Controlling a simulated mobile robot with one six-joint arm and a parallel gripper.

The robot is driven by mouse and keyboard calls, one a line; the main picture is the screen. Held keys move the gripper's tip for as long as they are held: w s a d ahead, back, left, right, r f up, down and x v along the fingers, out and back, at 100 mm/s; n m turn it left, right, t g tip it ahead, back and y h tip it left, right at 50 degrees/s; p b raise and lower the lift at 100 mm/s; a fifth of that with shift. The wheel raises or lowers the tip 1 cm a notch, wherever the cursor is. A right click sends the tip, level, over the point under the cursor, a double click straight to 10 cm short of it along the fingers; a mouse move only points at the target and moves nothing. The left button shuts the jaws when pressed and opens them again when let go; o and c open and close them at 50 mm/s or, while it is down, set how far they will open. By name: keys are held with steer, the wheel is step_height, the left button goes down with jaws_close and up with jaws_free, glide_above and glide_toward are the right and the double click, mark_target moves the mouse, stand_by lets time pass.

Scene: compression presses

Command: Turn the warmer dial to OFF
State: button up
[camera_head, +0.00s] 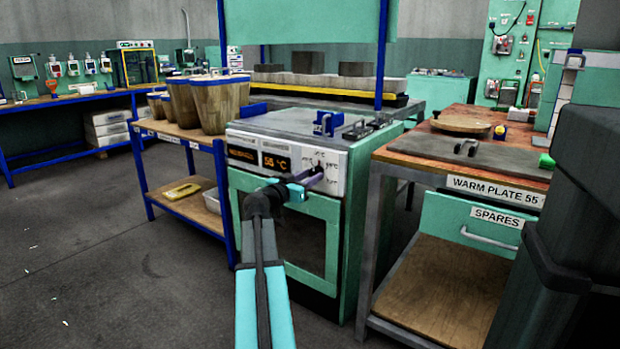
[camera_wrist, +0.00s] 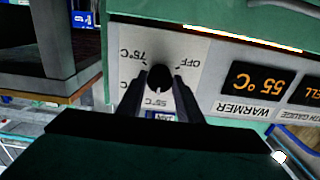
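The warmer dial (camera_wrist: 160,78) is a round black knob on a pale panel in the wrist view, which shows the panel upside down. The panel carries the labels OFF, 75°C and 55°C, and a small light mark on the knob is on the 55°C side. My gripper (camera_wrist: 159,85) has its fingers apart on either side of the dial; I cannot tell whether they touch it. The warmer display (camera_wrist: 258,82) reads 55 °C. In the head view my gripper (camera_head: 318,176) is at the panel and largely hides the dial.
The mint-green warmer (camera_head: 330,214) stands between a blue-framed shelf with wooden buckets (camera_head: 218,102) and the warm-plate bench (camera_head: 410,160) on the right. A blue clamp-like part (camera_head: 327,123) sits on the warmer's top. The floor at front left is clear.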

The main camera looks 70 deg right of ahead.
steer(key=shift+n, duration=0.5)
steer(key=shift+c, duration=0.5)
steer(key=shift+s+n+p, duration=0.1)
steer(key=shift+n+p, duration=0.4)
steer(key=shift+n, duration=0.7)
steer(key=n+p, duration=0.1)
steer(key=n, duration=0.2)
steer(key=shift+r+n+p, duration=0.1)
steer(key=shift+n+p, duration=0.2)
steer(key=n+p, duration=0.4)
steer(key=n, duration=0.2)
steer(key=n+p, duration=0.5)
steer(key=n, duration=0.1)
steer(key=shift+s+a+r+n, duration=0.1)
steer(key=shift+r+n, duration=0.05)
steer(key=shift+n, duration=0.25)
steer(key=n+p, duration=0.3)
steer(key=n, duration=0.1)
steer(key=shift+f+p, duration=0.2)
steer(key=shift+p, duration=0.1)
steer(key=o, duration=1)
steer(key=shift+o, duration=0.2)
